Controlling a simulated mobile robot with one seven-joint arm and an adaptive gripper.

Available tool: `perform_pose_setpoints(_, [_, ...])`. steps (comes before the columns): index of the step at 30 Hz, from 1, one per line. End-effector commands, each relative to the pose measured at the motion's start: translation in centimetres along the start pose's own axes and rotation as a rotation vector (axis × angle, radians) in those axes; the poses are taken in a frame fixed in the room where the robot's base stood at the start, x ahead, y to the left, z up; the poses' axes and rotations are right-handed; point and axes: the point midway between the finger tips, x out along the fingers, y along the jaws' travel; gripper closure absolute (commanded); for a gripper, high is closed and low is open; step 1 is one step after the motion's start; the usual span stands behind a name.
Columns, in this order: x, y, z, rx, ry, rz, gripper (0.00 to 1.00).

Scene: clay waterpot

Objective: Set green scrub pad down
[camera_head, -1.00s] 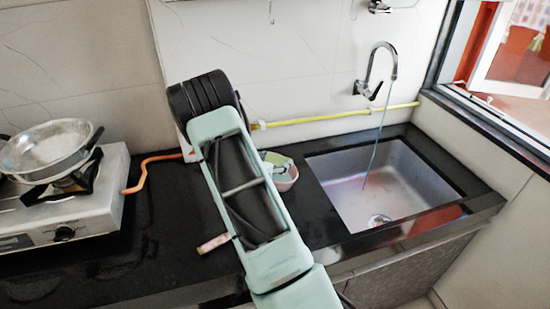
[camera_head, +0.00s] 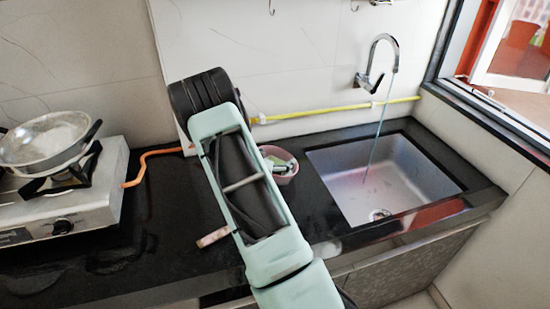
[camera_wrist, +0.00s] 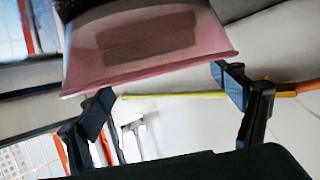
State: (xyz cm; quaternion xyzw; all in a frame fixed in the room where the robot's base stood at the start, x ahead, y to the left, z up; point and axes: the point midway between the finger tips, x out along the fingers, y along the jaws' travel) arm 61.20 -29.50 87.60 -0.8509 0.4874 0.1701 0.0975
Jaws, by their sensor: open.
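A pink bowl (camera_head: 287,179) stands on the black counter, just left of the sink. A green piece that looks like the scrub pad (camera_head: 276,160) shows at the bowl's opening, partly hidden by my arm. In the wrist view the pink bowl (camera_wrist: 210,62) fills the upper middle, and a dark rectangular shape shows through its wall; I cannot tell if that is the pad. My gripper (camera_wrist: 168,98) is open, its two fingers apart with nothing held between them. In the head view my arm hides most of the gripper.
The steel sink (camera_head: 405,205) with running tap (camera_head: 378,75) lies to the right. A stove (camera_head: 60,205) with a pan (camera_head: 48,140) stands at the left. A small pinkish object (camera_head: 212,237) shows left of my arm. The counter (camera_head: 165,220) between stove and arm is mostly clear.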

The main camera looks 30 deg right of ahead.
Motion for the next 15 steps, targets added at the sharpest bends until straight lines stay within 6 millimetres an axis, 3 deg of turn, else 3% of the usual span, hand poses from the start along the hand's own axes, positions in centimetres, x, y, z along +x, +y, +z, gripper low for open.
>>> perform_pose_setpoints(10, [0.0,0.0,-0.1,0.0,0.0,0.0,0.14])
perform_pose_setpoints(15, [-0.6,0.0,-1.6,0.001,0.002,-0.001,0.14])
